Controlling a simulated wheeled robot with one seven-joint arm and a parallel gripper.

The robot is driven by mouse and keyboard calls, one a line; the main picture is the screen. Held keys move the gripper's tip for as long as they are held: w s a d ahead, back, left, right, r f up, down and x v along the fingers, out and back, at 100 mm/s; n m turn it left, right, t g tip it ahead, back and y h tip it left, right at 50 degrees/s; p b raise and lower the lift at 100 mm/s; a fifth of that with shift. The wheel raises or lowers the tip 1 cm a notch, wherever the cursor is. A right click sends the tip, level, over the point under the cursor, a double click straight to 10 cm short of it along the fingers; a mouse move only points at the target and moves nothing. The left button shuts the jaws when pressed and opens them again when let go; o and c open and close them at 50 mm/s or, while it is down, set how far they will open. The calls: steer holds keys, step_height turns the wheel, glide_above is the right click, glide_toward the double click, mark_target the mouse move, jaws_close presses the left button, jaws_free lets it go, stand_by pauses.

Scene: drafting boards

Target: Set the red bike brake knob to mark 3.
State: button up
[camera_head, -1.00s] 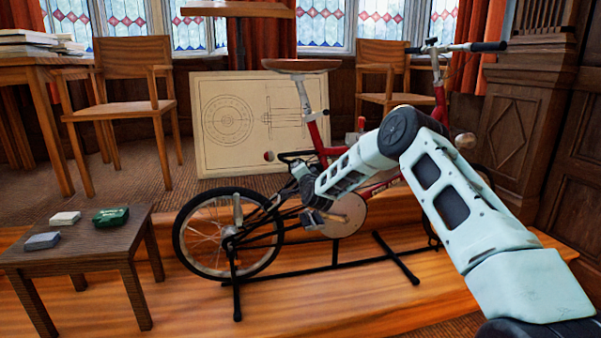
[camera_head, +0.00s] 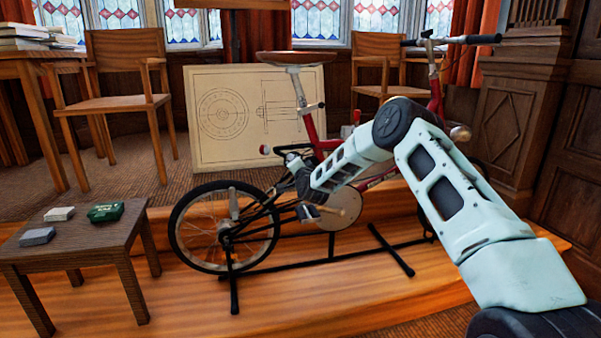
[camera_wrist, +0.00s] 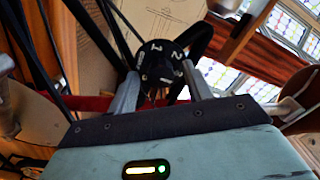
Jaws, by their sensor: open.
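The red bike (camera_head: 313,128) stands upright on a black stand. In the wrist view, a round black knob (camera_wrist: 160,62) with white numerals faces the camera. A 1 and a 2 are readable near its top; other marks at its left and right sides are unclear. My gripper (camera_wrist: 160,76) is open, with one finger to the left of the knob's lower part and one to the right. I cannot tell whether either finger touches it. In the head view, my gripper (camera_head: 304,196) is by the bike's rear frame, above and right of the rear wheel (camera_head: 180,228); the knob cannot be made out there.
The bike stand (camera_head: 300,262) rests on the wooden step. A drawing board (camera_head: 260,155) leans behind. Chairs stand further back.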

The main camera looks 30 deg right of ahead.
steer(key=p+v, duration=0.2)
steer(key=v, duration=1.5)
steer(key=s+a+r+n+g+y, duration=0.15)
steer(key=a+n+y, duration=0.25)
steer(key=a, duration=0.6)
steer(key=s+a+r+n+g+y, duration=0.1)
steer(key=s+a+n+g+y, duration=0.25)
steer(key=a, duration=0.65)
steer(key=s+a+n+g+y, duration=0.2)
steer(key=s+a+n+g, duration=0.4)
steer(key=s+a, duration=0.6)
steer(key=s+d+r+n+g+h, duration=0.15)
steer(key=s+n+g+h, duration=0.55)
steer(key=s, duration=2)
step_height(320, 180, up, 26)
steer(key=n+y+p, duration=0.1)
steer(key=y+p, duration=0.2)
steer(key=p, duration=2.2)
steer(key=shift+s+t, duration=0.25)
steer(key=shift+t, duration=0.05)
steer(key=shift+d+n, duration=0.1)
steer(key=shift+n, duration=0.15)
